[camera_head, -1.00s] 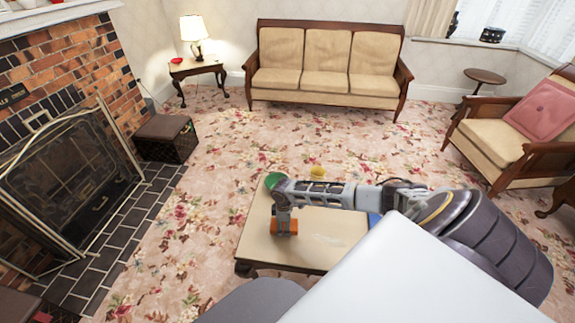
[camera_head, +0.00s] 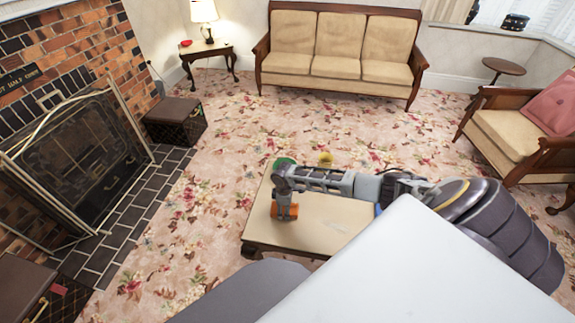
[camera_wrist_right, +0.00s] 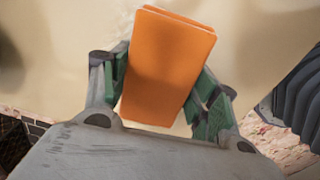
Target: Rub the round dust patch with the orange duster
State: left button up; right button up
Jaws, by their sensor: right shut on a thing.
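The orange duster (camera_head: 285,211) is a block held at the left part of the low table (camera_head: 262,232). My right gripper (camera_wrist_right: 165,92) is shut on it, with green finger pads on both sides in the right wrist view. The duster (camera_wrist_right: 165,65) looks tilted there. I cannot tell whether it touches the tabletop. A faint whitish smudge (camera_head: 336,226), which may be the dust patch, lies on the table to the right of the duster; its outline is unclear. My left gripper is not in view.
A green round thing (camera_head: 284,163) and a yellow one (camera_head: 326,158) are at the table's far side. A blue thing (camera_head: 378,209) is partly hidden by my right arm. A fireplace screen (camera_head: 80,150) stands left, a sofa (camera_head: 340,50) behind, an armchair (camera_head: 510,130) right.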

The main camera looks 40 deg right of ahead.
aim_at(274, 202)
jog(key=shift+w+a, duration=0.65)
jog(key=shift+w, duration=0.05)
jog(key=shift+w, duration=0.1)
jog(key=shift+w+a+b, duration=0.35)
jog(key=shift+w+a, duration=0.7)
jog(key=shift+w, duration=0.2)
jog(key=shift+w+d+f+b, duration=0.1)
jog(key=shift+w+d+b, duration=0.65)
jog(key=shift+d, duration=0.25)
jog(key=shift+s+d, duration=0.1)
jog(key=shift+s+d+p, duration=1.1)
jog(key=shift+s+p, duration=0.2)
jog(key=shift+p, duration=0.35)
jog(key=shift+s, duration=0.1)
